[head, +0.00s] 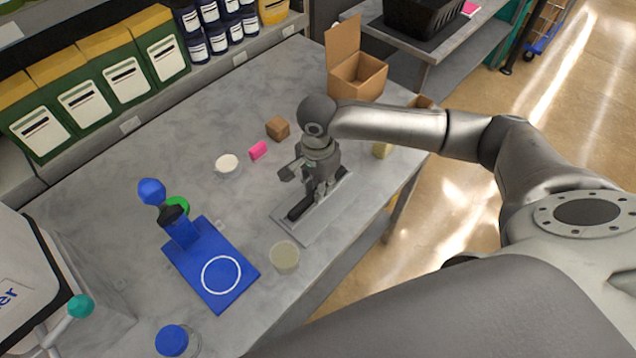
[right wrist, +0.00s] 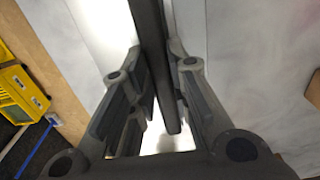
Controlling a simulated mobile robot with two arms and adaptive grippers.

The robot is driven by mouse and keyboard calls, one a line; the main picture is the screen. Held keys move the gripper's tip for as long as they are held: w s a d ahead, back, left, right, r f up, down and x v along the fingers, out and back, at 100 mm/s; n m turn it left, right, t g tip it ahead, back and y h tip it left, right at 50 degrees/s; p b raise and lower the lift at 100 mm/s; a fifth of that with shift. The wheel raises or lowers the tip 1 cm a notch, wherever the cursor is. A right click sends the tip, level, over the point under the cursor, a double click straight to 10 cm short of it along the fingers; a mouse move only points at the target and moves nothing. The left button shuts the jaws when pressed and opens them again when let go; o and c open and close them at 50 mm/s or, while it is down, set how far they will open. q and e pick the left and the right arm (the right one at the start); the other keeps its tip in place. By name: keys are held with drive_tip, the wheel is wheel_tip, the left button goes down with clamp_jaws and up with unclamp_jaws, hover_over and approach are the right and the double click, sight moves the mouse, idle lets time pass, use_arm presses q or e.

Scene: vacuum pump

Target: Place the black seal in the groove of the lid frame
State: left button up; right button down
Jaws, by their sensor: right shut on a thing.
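The lid frame (head: 290,237) is a flat grey rectangular plate lying at a slant near the table's right front edge. The black seal (head: 301,208) is a long dark bar over the frame, running along its length. I cannot tell whether it sits in the groove or just above it. My right gripper (head: 319,192) points down over the frame and is shut on the seal, hiding part of it. In the right wrist view the seal (right wrist: 155,65) runs between the two fingers of the right gripper (right wrist: 165,90). My left gripper is out of view.
An open cardboard box (head: 357,76) stands at the back.

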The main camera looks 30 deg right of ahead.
drive_tip(key=shift+f, duration=0.1)
drive_tip(key=c, duration=1.4)
unclamp_jaws()
drive_tip(key=shift+o, duration=0.2)
drive_tip(key=shift+r, duration=0.2)
wheel_tip(320, 180, up, 12)
drive_tip(key=b, duration=0.2)
drive_tip(key=shift+f, duration=0.1)
